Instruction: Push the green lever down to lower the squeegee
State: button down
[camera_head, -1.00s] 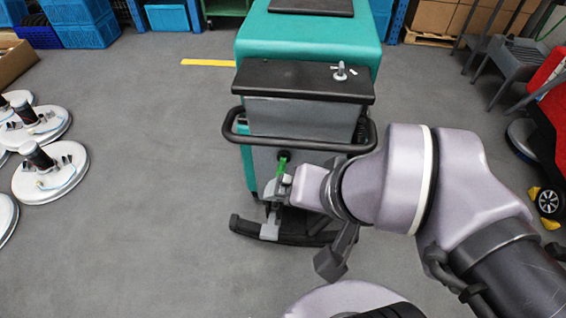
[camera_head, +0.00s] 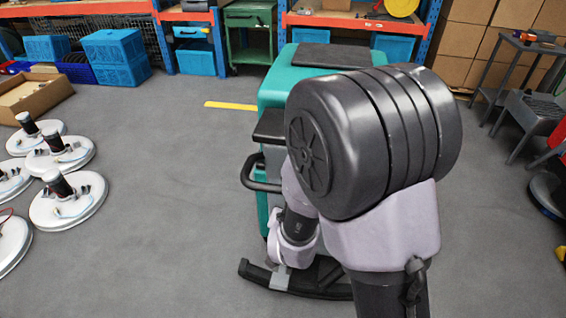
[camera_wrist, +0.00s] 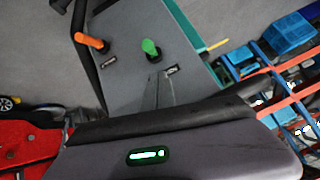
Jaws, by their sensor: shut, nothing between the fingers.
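The green lever (camera_wrist: 150,48) shows in the wrist view on the grey rear panel of the scrubber (camera_wrist: 128,78). My gripper (camera_wrist: 160,90) is shut and empty, its thin grey fingers below the green lever in the picture. A small gap shows between them; I cannot tell the depth. In the head view, my arm hides the gripper, the green lever and much of the teal scrubber (camera_head: 273,92). The black squeegee (camera_head: 255,273) shows low behind the machine; its height above the floor is unclear.
An orange lever (camera_wrist: 90,41) sits left of the green one in the wrist view. A black handle bar (camera_head: 258,185) sticks out from the scrubber. White round discs (camera_head: 68,200) lie at left. Shelves stand behind, and the floor at centre left is clear.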

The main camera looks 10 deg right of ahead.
jog(key=f, duration=0.2)
jog(key=shift+d+f+h, duration=0.35)
jog(key=shift+d+h, duration=0.05)
jog(key=shift+w, duration=0.1)
jog(key=b+x, duration=0.3)
jog(key=x, duration=0.7)
jog(key=shift+r, duration=0.1)
jog(key=shift+w, duration=0.1)
jog(key=shift+w, duration=0.1)
